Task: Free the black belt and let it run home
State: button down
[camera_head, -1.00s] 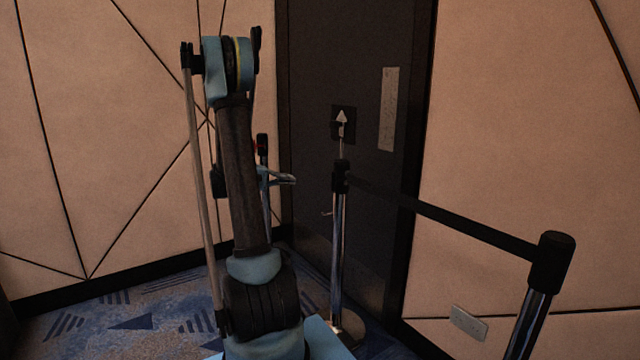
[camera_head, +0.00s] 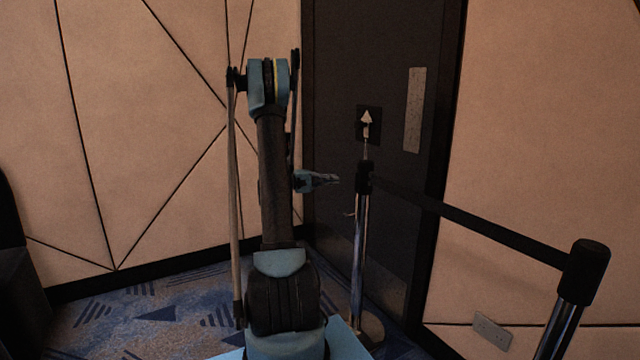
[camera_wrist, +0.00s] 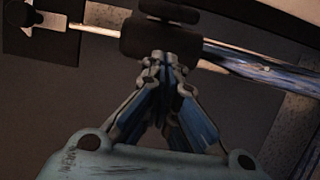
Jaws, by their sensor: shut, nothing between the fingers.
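The black belt (camera_head: 480,231) stretches between two chrome posts in front of the dark door. Its left end meets the black head (camera_head: 365,178) of the far post (camera_head: 358,255). Its right end meets the black head (camera_head: 587,270) of the near post. My gripper (camera_head: 338,180) is shut and empty, just left of the far post's head, pointing at it. In the wrist view my closed fingertips (camera_wrist: 161,56) appear at the lower edge of the black post head (camera_wrist: 155,38); I cannot tell whether they touch it. The belt's end fitting is not clear there.
A wall socket (camera_head: 492,331) sits low at right. Patterned carpet (camera_head: 160,315) is clear at left.

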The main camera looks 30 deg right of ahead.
aim_at(364, 180)
jog(key=s+d, duration=0.4)
dwell(0.6)
